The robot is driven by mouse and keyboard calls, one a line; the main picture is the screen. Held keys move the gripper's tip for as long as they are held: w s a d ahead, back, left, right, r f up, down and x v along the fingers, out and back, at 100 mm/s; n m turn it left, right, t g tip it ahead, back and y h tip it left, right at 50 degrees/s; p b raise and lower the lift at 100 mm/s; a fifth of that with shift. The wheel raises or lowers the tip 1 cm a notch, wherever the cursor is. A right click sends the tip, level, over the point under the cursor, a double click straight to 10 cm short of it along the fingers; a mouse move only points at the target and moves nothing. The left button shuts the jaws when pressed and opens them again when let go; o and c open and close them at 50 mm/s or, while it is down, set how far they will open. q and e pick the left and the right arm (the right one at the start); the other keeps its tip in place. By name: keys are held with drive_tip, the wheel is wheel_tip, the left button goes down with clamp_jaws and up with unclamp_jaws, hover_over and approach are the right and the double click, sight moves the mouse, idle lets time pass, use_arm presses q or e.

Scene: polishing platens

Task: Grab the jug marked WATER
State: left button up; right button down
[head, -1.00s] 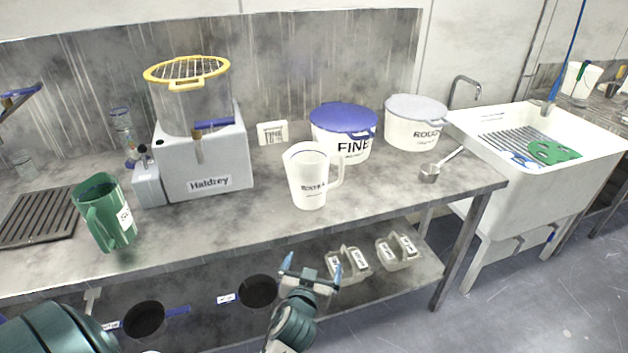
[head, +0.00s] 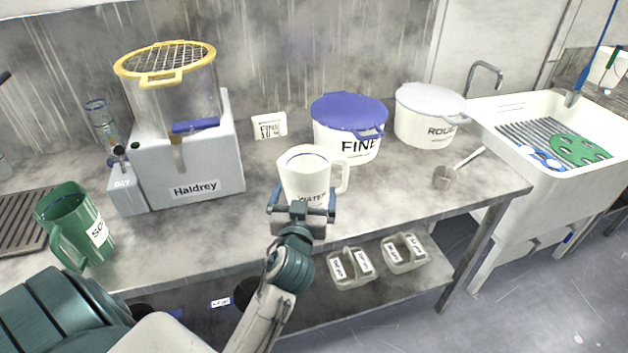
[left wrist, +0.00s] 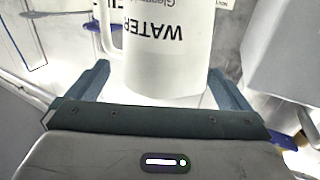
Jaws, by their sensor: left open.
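The white jug marked WATER (head: 305,172) stands upright on the steel bench, its handle on the right in the head view. My right gripper is not in view.
A green jug (head: 75,225) stands at the left. The Haldrey machine (head: 190,160) is left of the WATER jug. The FINE tub (head: 347,130) and ROUGE tub (head: 428,118) stand behind and right. A metal scoop (head: 446,177) lies near the right edge; bare bench lies between.

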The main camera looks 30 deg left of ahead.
sight(305, 185)
use_arm(q)
drive_tip(key=shift+x, duration=0.8)
drive_tip(key=shift+w+a+r+p, duration=0.1)
drive_tip(key=shift+w+a+p, duration=0.1)
drive_tip(key=shift+w+p, duration=0.15)
drive_tip(key=p+x, duration=0.1)
drive_tip(key=x, duration=0.2)
drive_tip(key=shift+w+a+p, duration=0.25)
drive_tip(key=shift+p, duration=0.15)
drive_tip(key=shift+w+a, duration=0.2)
drive_tip(key=shift+w, duration=0.3)
drive_tip(key=c, duration=0.8)
drive_tip(key=shift+o, duration=0.2)
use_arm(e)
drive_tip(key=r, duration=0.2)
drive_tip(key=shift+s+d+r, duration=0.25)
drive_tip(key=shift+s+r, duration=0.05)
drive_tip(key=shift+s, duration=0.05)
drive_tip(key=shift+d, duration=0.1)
